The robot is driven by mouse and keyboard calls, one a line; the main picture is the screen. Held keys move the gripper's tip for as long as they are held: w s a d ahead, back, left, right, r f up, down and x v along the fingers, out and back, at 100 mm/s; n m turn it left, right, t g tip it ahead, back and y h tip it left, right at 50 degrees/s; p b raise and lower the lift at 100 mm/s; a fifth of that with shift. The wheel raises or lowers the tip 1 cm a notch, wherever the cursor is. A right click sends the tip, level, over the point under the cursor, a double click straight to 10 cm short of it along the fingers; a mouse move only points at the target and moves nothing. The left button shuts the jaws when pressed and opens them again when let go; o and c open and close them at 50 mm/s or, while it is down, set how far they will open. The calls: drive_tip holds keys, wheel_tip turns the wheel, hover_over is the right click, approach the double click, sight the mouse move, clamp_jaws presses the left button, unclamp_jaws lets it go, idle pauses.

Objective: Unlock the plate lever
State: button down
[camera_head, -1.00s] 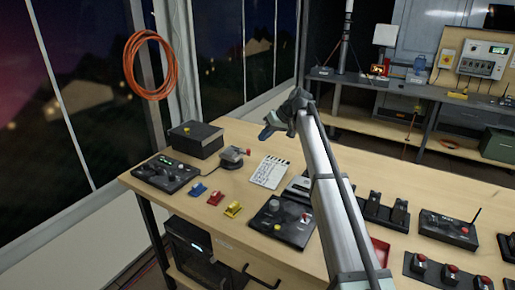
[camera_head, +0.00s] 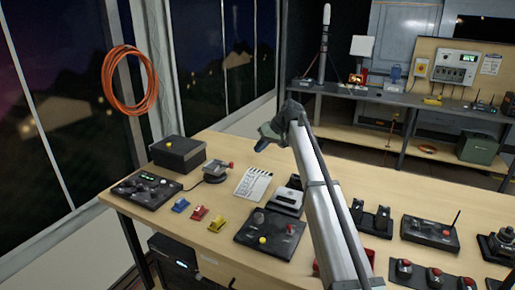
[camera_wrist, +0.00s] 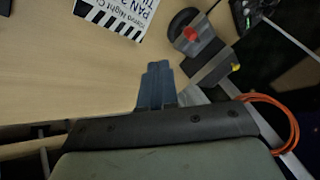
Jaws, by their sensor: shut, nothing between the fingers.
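A small device (camera_head: 217,171) with a dark round base, a grey plate on top and a red knob stands at the far left part of the wooden bench. I cannot tell for sure whether it is the plate lever. It also shows in the wrist view (camera_wrist: 203,45), ahead and to the right of my fingertips. My gripper (camera_head: 264,141) is above the bench's far edge, to the right of the device and apart from it. The fingers are shut and empty, pressed together in the wrist view (camera_wrist: 158,78). The device's lock state is too small to tell.
Control panels (camera_head: 270,236) and blue, red and yellow clips (camera_head: 199,213) are nearer. An orange cable coil (camera_head: 130,80) hangs by the window.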

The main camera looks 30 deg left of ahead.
drive_tip(key=x, duration=0.7)
drive_tip(key=shift+a+f, duration=0.2)
drive_tip(key=shift+f, duration=0.05)
drive_tip(key=shift+s+a, duration=0.75)
drive_tip(key=shift+s, duration=0.1)
drive_tip(key=shift+s+a, duration=0.55)
drive_tip(key=shift+a, duration=0.1)
drive_tip(key=shift+s, duration=0.15)
drive_tip(key=shift+s+m+t, duration=0.15)
drive_tip(key=shift+m+t, duration=0.15)
drive_tip(key=shift+m, duration=0.1)
